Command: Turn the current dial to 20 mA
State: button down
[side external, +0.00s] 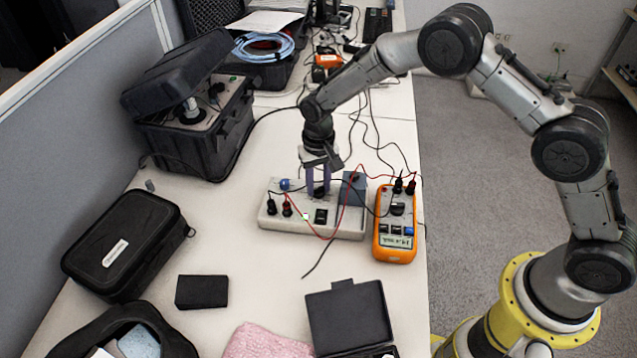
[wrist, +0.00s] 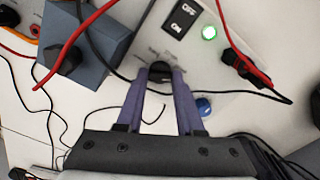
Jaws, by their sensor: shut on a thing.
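The pale calibrator box (side external: 340,226) lies on the table with an ON/OFF switch (side external: 321,216) and a lit green light (side external: 305,216). They also show in the wrist view as the switch (wrist: 182,18) and the light (wrist: 209,32). The black current dial (wrist: 160,71) sits on the box's top face. My gripper (side external: 319,190) points down over the box; its two purple fingers are shut on the dial from both sides in the wrist view (wrist: 159,88). The dial's printed scale is partly hidden by the fingers and too small to read.
A blue knob (wrist: 203,107) sits close to the fingers. A blue-grey block (wrist: 88,45) stands on the box at the other side. Red and black leads run across the box to an orange multimeter (side external: 396,252).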

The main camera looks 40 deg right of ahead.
aim_at(319, 188)
jog(key=m, duration=0.5)
jog(key=shift+w+r+m, duration=0.1)
jog(key=shift+m, duration=0.2)
dwell(0.4)
jog(key=c, duration=0.5)
grip_release()
notch_tip(319, 188, up, 14)
jog(key=shift+f, duration=0.15)
